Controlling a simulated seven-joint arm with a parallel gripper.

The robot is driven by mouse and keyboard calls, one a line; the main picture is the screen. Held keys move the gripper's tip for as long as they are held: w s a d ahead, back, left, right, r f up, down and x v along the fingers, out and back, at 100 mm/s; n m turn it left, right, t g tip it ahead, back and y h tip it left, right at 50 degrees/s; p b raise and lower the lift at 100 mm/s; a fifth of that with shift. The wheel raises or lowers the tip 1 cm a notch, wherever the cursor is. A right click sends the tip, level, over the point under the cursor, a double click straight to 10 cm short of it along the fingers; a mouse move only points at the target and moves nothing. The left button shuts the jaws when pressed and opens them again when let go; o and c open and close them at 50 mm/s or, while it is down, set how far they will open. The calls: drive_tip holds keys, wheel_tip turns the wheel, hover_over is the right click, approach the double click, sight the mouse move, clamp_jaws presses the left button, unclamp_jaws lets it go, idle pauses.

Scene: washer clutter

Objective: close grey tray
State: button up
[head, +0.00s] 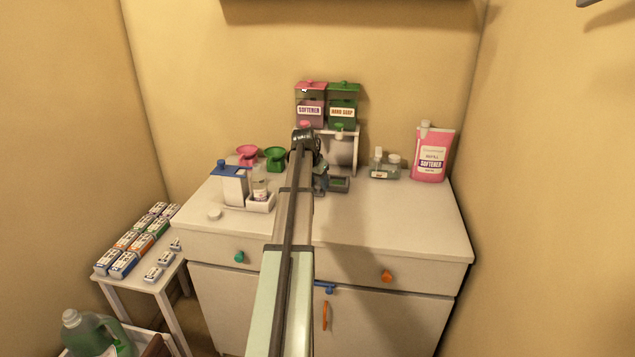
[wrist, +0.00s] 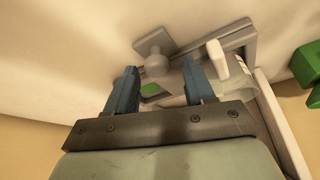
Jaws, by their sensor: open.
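A small grey tray (head: 340,185) sticks out at the foot of the white dispenser stand (head: 342,150) on the cabinet top. In the wrist view a grey plate with a round knob (wrist: 155,62) lies just beyond my fingertips, and a green patch (wrist: 150,89) shows beside it. I cannot tell for sure that this plate is the tray's front. My gripper (head: 320,180) is beside the tray's left end in the head view. In the wrist view my gripper (wrist: 161,82) has its two blue fingers apart with nothing clearly held. My arm hides part of the stand.
Softener (head: 311,105) and hand soap (head: 342,105) containers stand on top of the stand. A pink refill pouch (head: 431,155) and small bottles (head: 384,165) are to the right. Funnels (head: 276,158) and a white caddy (head: 261,203) are to the left. The front right top is clear.

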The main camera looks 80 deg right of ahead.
drive_tip(key=v, duration=1.4)
drive_tip(key=shift+f, duration=0.1)
idle(0.3)
